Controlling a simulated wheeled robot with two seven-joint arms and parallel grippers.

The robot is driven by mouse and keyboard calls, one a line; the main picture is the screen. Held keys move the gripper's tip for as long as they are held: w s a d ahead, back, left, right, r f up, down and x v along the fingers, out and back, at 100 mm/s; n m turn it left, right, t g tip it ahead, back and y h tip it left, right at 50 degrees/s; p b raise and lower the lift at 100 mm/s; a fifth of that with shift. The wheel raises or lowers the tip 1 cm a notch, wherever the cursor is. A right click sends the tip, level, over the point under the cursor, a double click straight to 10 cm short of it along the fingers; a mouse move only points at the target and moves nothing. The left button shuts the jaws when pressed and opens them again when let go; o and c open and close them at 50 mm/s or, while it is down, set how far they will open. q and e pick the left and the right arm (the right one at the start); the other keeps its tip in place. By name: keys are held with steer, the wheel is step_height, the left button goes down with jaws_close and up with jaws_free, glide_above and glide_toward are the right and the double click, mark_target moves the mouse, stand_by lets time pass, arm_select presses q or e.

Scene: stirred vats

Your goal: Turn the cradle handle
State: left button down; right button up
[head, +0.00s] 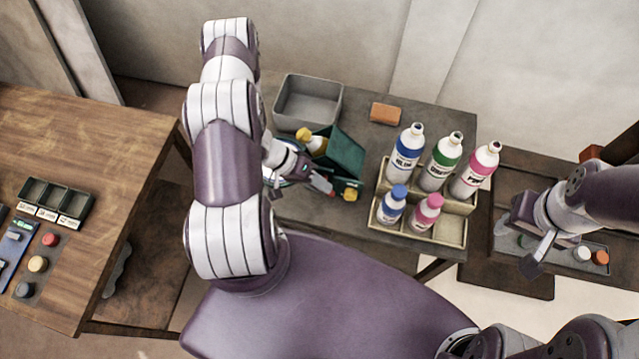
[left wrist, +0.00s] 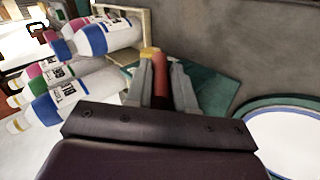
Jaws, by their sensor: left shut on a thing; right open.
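The dark green cradle (head: 345,152) stands on the grey table left of the bottle rack, and a yellow-topped bottle (head: 314,142) lies tilted in it. My left gripper (head: 321,185) is at the cradle's near side, shut on the red cradle handle. In the left wrist view the red handle (left wrist: 160,82) lies between the fingers (left wrist: 162,92), with a yellow end beyond them. Green cradle panels (left wrist: 215,92) show behind the fingers. My right gripper (head: 530,258) is open and empty at the right, over a low tray; its fingers are partly hidden.
A tan rack (head: 455,228) with several labelled bottles stands right of the cradle. A blue-rimmed round vessel (left wrist: 285,135) is close to the left gripper. A grey bin (head: 309,100) and an orange block (head: 386,113) are behind. The low tray (head: 600,267) holds white and orange caps.

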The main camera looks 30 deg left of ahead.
arm_select(q)
steer(key=h+b, duration=0.2)
steer(key=b, duration=0.2)
steer(key=f+t+h+b, duration=0.1)
steer(key=h+b, duration=0.2)
steer(key=b, duration=0.1)
steer(key=shift+a+f+h, duration=0.1)
steer(key=shift+a+h, duration=0.05)
steer(key=shift+h, duration=0.15)
steer(key=shift+r+t+h+b, duration=0.25)
steer(key=shift+t+h+b, duration=0.15)
steer(key=shift+h+b, duration=0.7)
steer(key=shift+r, duration=0.1)
steer(key=c, duration=1)
jaws_free()
steer(key=shift+a+b, duration=0.35)
steer(key=b+v, duration=0.1)
steer(key=v, duration=0.5)
steer(key=b+v, duration=0.2)
steer(key=v, duration=0.4)
steer(key=shift+s+d+r, duration=0.1)
steer(key=shift+s+r, duration=0.05)
steer(key=shift+r, duration=0.1)
